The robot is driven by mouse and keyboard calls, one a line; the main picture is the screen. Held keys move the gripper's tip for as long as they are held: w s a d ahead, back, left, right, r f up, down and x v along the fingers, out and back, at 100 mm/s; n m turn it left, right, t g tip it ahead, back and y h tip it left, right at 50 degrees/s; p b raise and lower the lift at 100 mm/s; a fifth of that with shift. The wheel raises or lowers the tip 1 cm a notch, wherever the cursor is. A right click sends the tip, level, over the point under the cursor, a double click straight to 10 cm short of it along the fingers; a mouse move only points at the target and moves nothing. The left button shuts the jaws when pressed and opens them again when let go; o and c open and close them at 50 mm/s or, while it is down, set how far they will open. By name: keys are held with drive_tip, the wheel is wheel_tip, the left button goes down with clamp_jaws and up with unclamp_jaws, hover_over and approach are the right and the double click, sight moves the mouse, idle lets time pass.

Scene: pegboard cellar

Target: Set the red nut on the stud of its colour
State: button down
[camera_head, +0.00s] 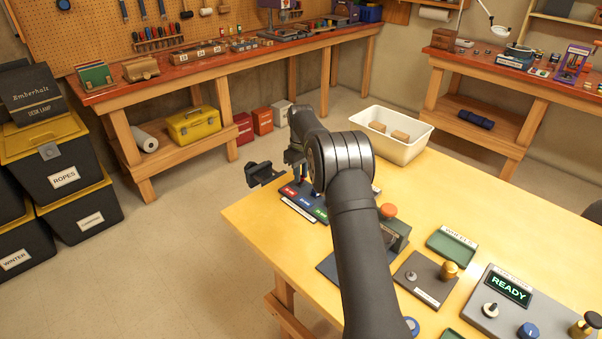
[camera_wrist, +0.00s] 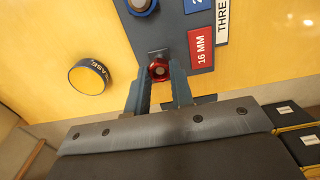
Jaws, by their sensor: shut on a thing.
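The red nut (camera_wrist: 159,71) sits between the fingertips of my gripper (camera_wrist: 160,77) in the wrist view. The gripper is shut on it. The nut is at the edge of the dark blue-grey board (camera_wrist: 172,24), beside the red 16 MM label (camera_wrist: 201,46). A small grey piece shows just beyond the nut. I cannot tell whether a stud is inside the nut or whether the nut touches the board. In the head view the board's red label (camera_head: 288,191) shows at the table's left end, with blue and green labels beside it; my arm hides the nut.
A round blue-rimmed part (camera_wrist: 142,6) is on the board. In the head view a white bin (camera_head: 408,150) with blocks is at the table's back; panels and green trays (camera_head: 450,247) lie right of my arm.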

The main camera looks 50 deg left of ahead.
drive_tip(key=shift+f, duration=0.75)
idle(0.6)
drive_tip(key=c, duration=0.8)
unclamp_jaws()
drive_tip(key=shift+o, duration=0.2)
drive_tip(key=shift+r, duration=0.1)
drive_tip(key=shift+r, duration=3.95)
drive_tip(key=shift+f, duration=3.85)
drive_tip(key=shift+r, duration=0.15)
